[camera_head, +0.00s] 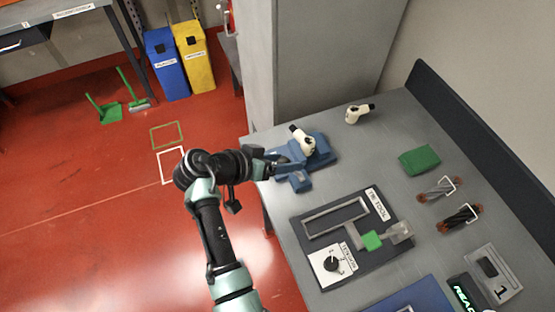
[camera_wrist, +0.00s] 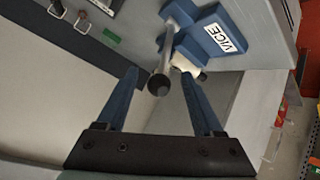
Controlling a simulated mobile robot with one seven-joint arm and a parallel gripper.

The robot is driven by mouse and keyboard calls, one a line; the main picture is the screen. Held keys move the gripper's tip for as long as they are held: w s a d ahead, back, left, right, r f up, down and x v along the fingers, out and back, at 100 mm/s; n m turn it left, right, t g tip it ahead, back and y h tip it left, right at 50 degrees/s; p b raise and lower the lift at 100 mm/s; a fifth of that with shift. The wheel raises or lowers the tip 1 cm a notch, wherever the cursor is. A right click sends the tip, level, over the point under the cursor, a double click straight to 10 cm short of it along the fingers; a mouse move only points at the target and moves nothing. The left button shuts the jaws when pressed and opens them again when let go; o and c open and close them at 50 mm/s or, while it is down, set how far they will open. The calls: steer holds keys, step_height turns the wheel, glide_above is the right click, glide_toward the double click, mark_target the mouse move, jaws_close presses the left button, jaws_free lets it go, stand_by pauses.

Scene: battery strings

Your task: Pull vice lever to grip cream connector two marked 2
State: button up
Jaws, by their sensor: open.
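In the wrist view, the grey vice lever (camera_wrist: 166,55) ends in a black ball knob (camera_wrist: 159,85). My gripper (camera_head: 282,160) is open beside the vice. In the wrist view, the knob appears between my two blue fingers (camera_wrist: 160,74), with gaps on both sides. I cannot tell the depth between them.
Another cream connector (camera_head: 357,114) stands on the bench behind the vice. A dark tool board (camera_head: 315,250), a green block (camera_head: 420,160) and two cable bundles (camera_head: 460,218) lie on the bench. A tall grey cabinet (camera_head: 320,60) rises behind the vice.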

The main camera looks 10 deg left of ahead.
steer(key=b+v, duration=0.2)
steer(key=v, duration=1.1)
steer(key=shift+f, duration=0.1)
steer(key=w+r+n+t+y, duration=0.1)
steer(key=w+r+t+y, duration=0.4)
steer(key=w+r, duration=0.6)
steer(key=d+r+n+t+y, duration=0.1)
steer(key=d+r+t, duration=0.2)
steer(key=r, duration=0.7)
steer(key=d+r+t+y, duration=0.1)
steer(key=d+r+t, duration=0.2)
steer(key=r, duration=0.7)
steer(key=s+d+r+t, duration=0.4)
steer(key=s+r, duration=0.3)
steer(key=r, duration=0.3)
steer(key=s+d+r+n+t, duration=0.1)
steer(key=s+d+r+t, duration=0.3)
steer(key=s+r, duration=0.3)
step_height(320, 180, up, 3)
steer(key=shift+s+d+r+t, duration=0.1)
steer(key=shift+s+d+t, duration=0.2)
steer(key=shift+d, duration=0.25)
